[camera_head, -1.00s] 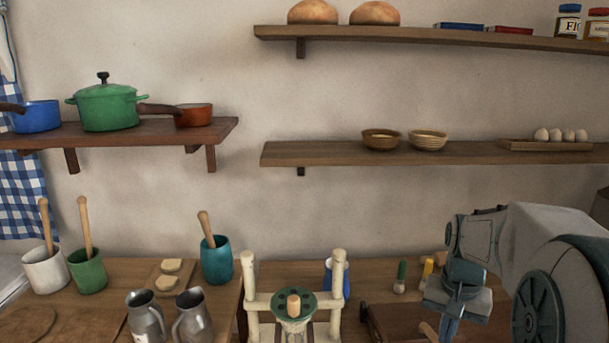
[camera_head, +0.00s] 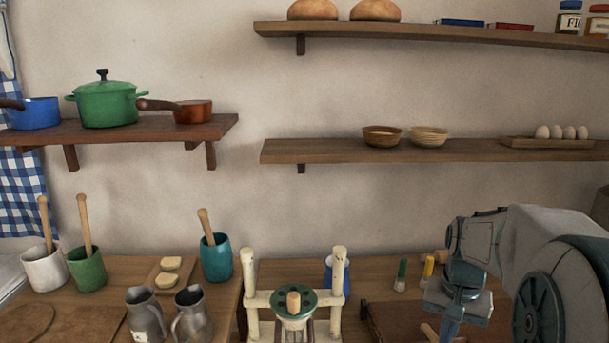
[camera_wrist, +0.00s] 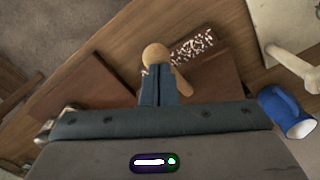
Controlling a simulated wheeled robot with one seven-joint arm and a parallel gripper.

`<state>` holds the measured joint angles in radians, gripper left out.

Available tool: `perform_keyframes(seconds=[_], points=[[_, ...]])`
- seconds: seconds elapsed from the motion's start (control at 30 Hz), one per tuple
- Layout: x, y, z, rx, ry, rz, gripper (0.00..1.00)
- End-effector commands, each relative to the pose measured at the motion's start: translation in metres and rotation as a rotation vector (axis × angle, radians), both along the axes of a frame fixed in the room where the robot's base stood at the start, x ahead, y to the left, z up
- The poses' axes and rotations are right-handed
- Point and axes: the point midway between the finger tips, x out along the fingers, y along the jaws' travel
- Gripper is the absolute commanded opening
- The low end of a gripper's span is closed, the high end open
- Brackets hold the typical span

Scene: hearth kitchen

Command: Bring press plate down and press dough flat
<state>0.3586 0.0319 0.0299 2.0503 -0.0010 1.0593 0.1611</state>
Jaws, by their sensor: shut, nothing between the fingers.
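The press (camera_head: 249,298) has a cream frame with two upright posts and stands at the front middle of the bench. Its round green press plate (camera_head: 312,299) has a wooden knob (camera_head: 293,301) on top and sits between the posts. I cannot make out any dough; the plate hides what is under it. Part of the cream frame also shows at the right of the wrist view (camera_wrist: 290,62). My gripper (camera_head: 450,332) is to the right of the press, apart from it, pointing down over the bench. Its fingers (camera_wrist: 160,88) are shut and empty, near a round-ended wooden piece (camera_wrist: 155,54).
A blue mug (camera_wrist: 285,112) stands behind the press. A brown board (camera_head: 395,318) lies to its right, with small brushes (camera_head: 401,274) behind. Metal jugs (camera_head: 191,315) stand left of the press. Shelves (camera_head: 430,151) hang above the bench.

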Motion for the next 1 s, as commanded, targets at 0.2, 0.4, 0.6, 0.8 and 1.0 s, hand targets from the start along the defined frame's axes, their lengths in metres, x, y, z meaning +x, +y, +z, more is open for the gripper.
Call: perform_keyframes(seconds=[0.2,0.4,0.6,0.8,1.0], points=[[-0.001,0.0,-0.002,0.0,0.0,0.0,0.0],[-0.004,0.0,-0.006,0.0,0.001,0.0,0.0],[-0.006,0.0,-0.01,0.0,0.001,0.0,0.0],[-0.008,0.0,-0.012,0.0,0.001,0.0,0.0],[-0.008,0.0,-0.012,0.0,0.001,0.0,0.0]])
